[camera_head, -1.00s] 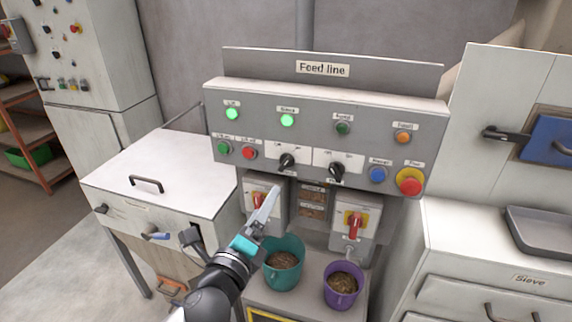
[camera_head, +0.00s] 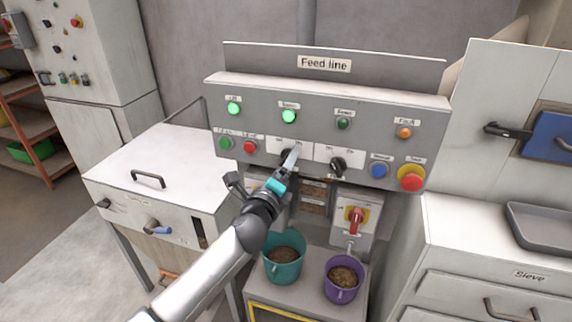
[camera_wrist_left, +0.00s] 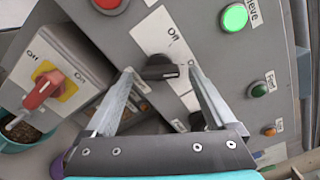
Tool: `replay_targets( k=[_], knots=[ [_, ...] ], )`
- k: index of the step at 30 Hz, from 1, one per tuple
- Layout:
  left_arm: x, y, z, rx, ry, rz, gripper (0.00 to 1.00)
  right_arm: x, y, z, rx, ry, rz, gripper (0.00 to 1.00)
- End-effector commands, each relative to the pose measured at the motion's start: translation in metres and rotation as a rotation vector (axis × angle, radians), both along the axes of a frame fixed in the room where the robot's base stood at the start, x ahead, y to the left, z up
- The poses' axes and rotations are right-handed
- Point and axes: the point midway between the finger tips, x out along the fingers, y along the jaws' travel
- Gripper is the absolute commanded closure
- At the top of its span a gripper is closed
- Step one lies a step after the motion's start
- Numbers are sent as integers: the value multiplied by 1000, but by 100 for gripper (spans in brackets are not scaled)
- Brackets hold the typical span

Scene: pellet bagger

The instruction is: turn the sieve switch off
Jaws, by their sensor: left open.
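The black rotary sieve switch (camera_wrist_left: 160,68) sits on a white plate on the grey panel, with its handle lying between my left fingers in the left wrist view. My left gripper (camera_wrist_left: 161,78) is open, one finger on each side of the handle; I cannot tell whether either finger touches it. In the head view my left gripper (camera_head: 292,156) reaches up to the left rotary switch and largely hides it. The lamp labelled Sieve (camera_head: 289,116) glows green and also shows in the wrist view (camera_wrist_left: 234,17). My right gripper is not in view.
A second black rotary switch (camera_head: 338,164) is just right of my gripper. A red push button (camera_head: 250,147) is to the left, a blue button (camera_head: 379,170) and red stop button (camera_head: 411,178) to the right. A red-handled switch (camera_head: 355,216) and teal bucket (camera_head: 284,262) are below.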

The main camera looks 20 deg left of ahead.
Motion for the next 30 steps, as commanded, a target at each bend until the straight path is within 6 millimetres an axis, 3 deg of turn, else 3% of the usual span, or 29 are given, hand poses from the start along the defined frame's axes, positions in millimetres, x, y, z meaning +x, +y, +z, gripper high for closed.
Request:
replay_targets(
  k=[12, 30],
  knots=[
    [5, 0, 0, 0, 1, -1, 12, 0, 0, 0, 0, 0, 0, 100],
    [5, 0, 0, 0, 0, 0, 80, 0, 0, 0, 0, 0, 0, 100]
  ],
)
